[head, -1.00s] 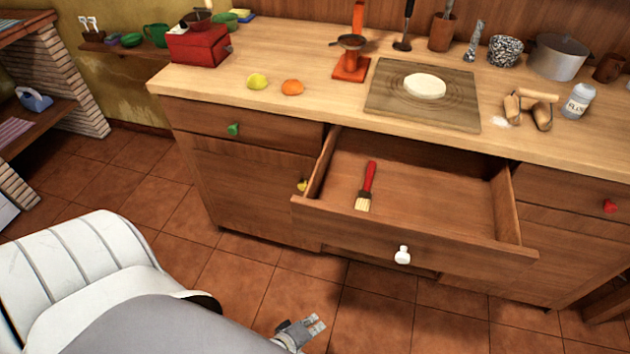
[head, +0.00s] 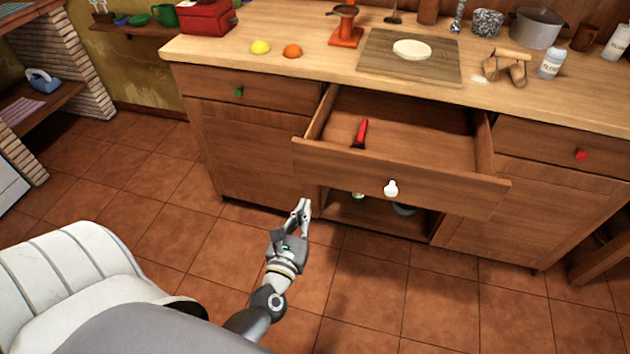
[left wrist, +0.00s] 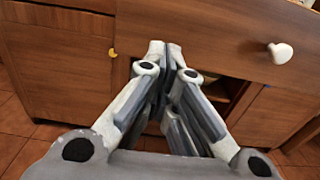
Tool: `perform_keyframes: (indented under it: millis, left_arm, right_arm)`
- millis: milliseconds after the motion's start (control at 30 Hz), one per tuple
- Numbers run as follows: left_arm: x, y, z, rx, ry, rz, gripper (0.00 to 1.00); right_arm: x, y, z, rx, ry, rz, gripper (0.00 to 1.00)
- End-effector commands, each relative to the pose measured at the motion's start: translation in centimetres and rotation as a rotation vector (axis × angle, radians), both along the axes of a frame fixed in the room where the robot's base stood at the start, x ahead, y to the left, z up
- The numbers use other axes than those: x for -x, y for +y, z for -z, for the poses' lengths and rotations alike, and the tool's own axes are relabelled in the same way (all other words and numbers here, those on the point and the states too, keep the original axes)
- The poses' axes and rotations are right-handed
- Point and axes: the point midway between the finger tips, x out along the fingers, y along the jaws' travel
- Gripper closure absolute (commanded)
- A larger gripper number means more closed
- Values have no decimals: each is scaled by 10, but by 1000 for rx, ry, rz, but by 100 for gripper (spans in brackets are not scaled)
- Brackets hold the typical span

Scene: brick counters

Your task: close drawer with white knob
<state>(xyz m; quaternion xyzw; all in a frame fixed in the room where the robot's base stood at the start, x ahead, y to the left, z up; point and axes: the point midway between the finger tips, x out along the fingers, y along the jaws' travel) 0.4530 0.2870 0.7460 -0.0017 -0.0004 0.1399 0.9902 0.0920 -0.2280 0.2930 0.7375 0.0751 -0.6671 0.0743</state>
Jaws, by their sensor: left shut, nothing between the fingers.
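The drawer with the white knob (head: 391,187) is pulled open from the middle of the counter; its front panel (head: 450,191) stands well out from the cabinet. A brush with a red handle (head: 361,132) lies inside. The white knob also shows in the left wrist view (left wrist: 281,53), at the upper right. My left gripper (head: 303,203) is shut and empty. In the head view its tips are low and left of the knob, near the drawer front's lower left; contact cannot be told. My right gripper is not in view.
Below the drawer is an open cabinet space (head: 375,212) with items inside. A drawer with a green knob (head: 238,91) at left and one with a red knob (head: 581,155) at right are closed. The tiled floor (head: 380,300) in front is clear.

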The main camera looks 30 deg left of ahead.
Motion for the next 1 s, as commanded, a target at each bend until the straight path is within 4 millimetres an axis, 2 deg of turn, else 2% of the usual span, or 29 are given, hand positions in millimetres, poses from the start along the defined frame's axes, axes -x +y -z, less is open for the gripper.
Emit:
perform_keyframes:
  millis: [100,300,500,700,1000]
  left_arm:
    - [-25,7,-3,-1,-2,-1,100]
    - [-63,18,-2,-2,0,0,100]
    - [-89,25,-1,-2,2,0,100]
    - [-99,28,0,-4,2,1,100]
    - [-100,28,1,-3,2,1,100]
  right_arm:
    - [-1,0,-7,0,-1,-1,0]
    - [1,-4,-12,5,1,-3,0]
    - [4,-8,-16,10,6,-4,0]
    - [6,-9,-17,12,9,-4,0]
    - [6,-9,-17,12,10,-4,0]
